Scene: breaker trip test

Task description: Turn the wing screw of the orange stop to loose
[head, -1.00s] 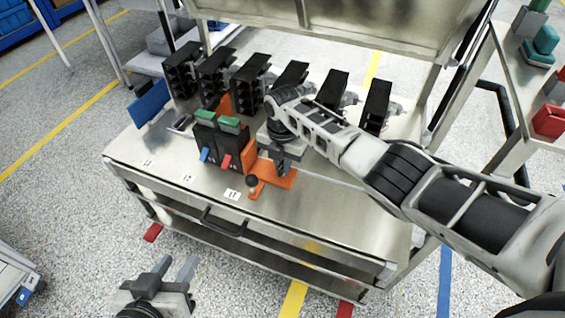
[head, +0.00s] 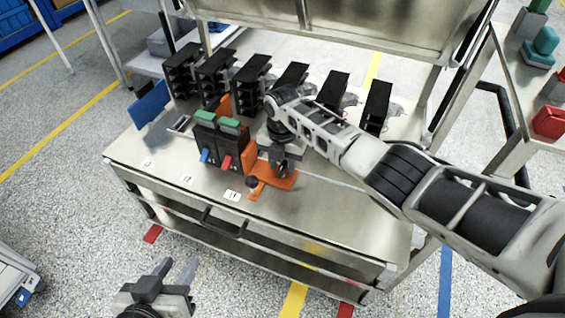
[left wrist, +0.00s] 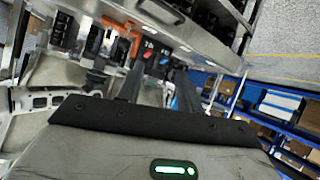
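The orange stop (head: 277,182) lies on the bench top beside the two black breakers (head: 222,145), which carry a blue and a red lever. A black round knob (head: 252,182) stands at its front left end. My right gripper (head: 283,172) points down at the stop's plate, behind and right of that knob. Its fingers cover the spot beneath, so I cannot make out the wing screw or whether they grip it. My left gripper (head: 177,269) is open and empty, low in front of the bench. Its separated fingers also show in the left wrist view (left wrist: 158,80).
A row of black breaker units (head: 248,88) stands along the back of the bench (head: 340,215). A blue plate (head: 150,102) stands at the left end. A side shelf with red and teal parts is at the right. The bench's front right top is clear.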

